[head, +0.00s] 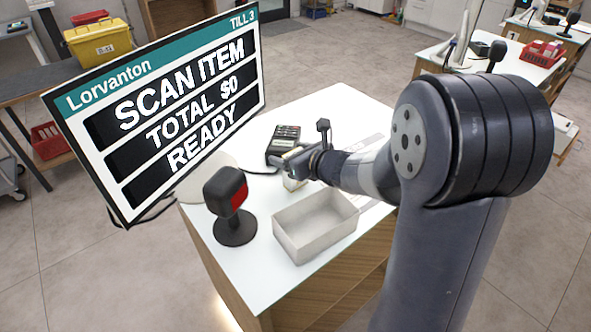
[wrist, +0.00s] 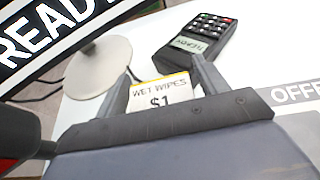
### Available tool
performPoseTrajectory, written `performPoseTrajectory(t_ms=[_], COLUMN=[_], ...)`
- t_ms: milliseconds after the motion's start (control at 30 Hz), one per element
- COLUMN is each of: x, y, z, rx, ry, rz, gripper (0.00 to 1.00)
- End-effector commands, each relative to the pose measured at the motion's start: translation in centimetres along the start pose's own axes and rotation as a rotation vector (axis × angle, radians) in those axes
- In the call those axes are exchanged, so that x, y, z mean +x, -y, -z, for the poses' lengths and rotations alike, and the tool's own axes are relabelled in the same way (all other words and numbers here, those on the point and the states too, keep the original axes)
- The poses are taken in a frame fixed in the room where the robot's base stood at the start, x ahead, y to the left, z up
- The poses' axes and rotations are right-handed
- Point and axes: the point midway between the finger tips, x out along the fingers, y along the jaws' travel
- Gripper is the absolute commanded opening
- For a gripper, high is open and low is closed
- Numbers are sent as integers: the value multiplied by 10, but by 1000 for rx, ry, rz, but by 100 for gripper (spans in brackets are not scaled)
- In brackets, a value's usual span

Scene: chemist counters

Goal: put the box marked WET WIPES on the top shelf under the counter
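The WET WIPES box (wrist: 160,92) is small and white with a yellow top edge and a "$1" price, seen in the wrist view. It sits between the two fingers of my gripper (wrist: 163,80) and fills the gap, with a finger against each side. In the head view the pale box (head: 293,182) shows just below my gripper (head: 299,160), low over the white counter (head: 341,112); whether it touches the counter is unclear. The wooden shelves (head: 345,292) under the counter show partly at the front right, and my arm hides much of them.
An open grey tray (head: 315,224) stands in front of my gripper. A black and red scanner (head: 228,197) and a large till screen (head: 160,105) are to the left. A card reader (head: 284,142) lies behind. Open floor (head: 90,260) surrounds the counter.

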Motion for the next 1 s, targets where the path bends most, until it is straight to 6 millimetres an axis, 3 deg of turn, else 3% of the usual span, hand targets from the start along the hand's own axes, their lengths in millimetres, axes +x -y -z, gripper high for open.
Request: performPoseTrajectory(t_ms=[500,767,1000], x=[0,-2,-18], y=[0,0,0], z=[0,-5,-43], rx=[0,-2,-5], ry=[0,2,5], rz=[0,0,1], gripper=[26,25,25])
